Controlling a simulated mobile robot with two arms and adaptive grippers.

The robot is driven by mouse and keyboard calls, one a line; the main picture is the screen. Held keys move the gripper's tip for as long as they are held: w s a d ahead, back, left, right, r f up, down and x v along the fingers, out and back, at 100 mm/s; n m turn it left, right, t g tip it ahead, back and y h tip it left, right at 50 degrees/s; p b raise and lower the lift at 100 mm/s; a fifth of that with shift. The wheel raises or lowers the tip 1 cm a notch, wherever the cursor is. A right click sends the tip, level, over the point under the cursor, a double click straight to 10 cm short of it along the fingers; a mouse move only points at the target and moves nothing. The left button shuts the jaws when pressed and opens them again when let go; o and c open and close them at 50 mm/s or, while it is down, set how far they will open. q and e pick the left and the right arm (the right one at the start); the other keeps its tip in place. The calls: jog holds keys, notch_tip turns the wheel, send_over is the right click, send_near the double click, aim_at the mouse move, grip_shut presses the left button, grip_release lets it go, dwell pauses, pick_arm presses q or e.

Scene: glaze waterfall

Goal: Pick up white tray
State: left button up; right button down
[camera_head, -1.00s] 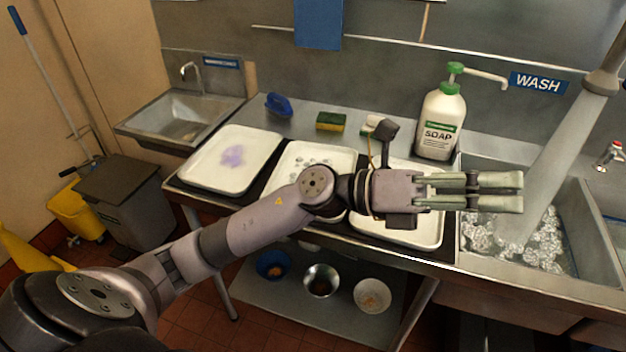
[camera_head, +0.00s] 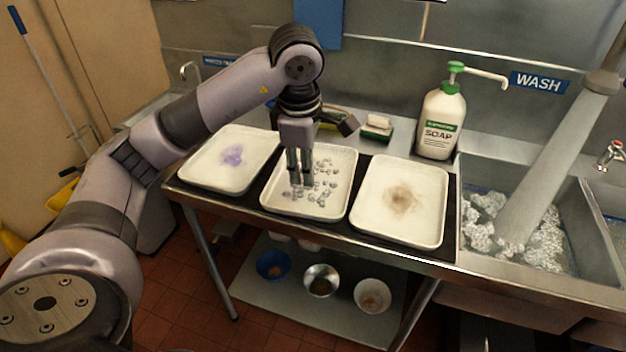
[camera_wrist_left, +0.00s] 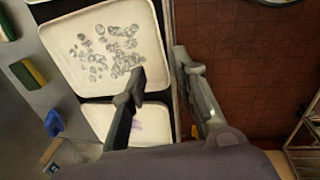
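Three white trays lie side by side on a dark mat on the steel counter. The left tray (camera_head: 213,181) has a purple stain, the middle tray (camera_head: 333,155) holds several clear lumps, and the right tray (camera_head: 375,215) has a brown stain. My left gripper (camera_head: 301,184) points down over the middle tray in the head view, empty. In the left wrist view its fingers (camera_wrist_left: 160,72) are spread apart, one over the middle tray (camera_wrist_left: 65,60), the other past its front edge. Contact cannot be told. The purple-stained tray (camera_wrist_left: 95,115) is partly hidden there. My right gripper is out of view.
A soap bottle (camera_head: 440,122) and a sponge (camera_head: 377,127) stand behind the trays. The wash sink (camera_head: 590,215) with running water is at the right. Several bowls, including a blue bowl (camera_head: 272,264), sit on the lower shelf.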

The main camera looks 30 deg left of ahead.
pick_arm(q)
jog(key=p, duration=0.2)
send_over(309, 214)
jog(key=s, duration=0.1)
jog(key=f, duration=1)
jog(key=shift+d+f, duration=0.1)
jog(key=shift+d, duration=0.15)
jog(key=f+p, duration=0.1)
jog(key=f, duration=0.1)
jog(key=w+f+p, duration=0.1)
jog(key=f, duration=0.1)
jog(key=shift+a+f, duration=0.15)
jog(key=shift+f, duration=0.5)
jog(key=shift+c, duration=0.3)
jog(key=c, duration=0.5)
grip_shut()
jog(key=shift+r, duration=0.1)
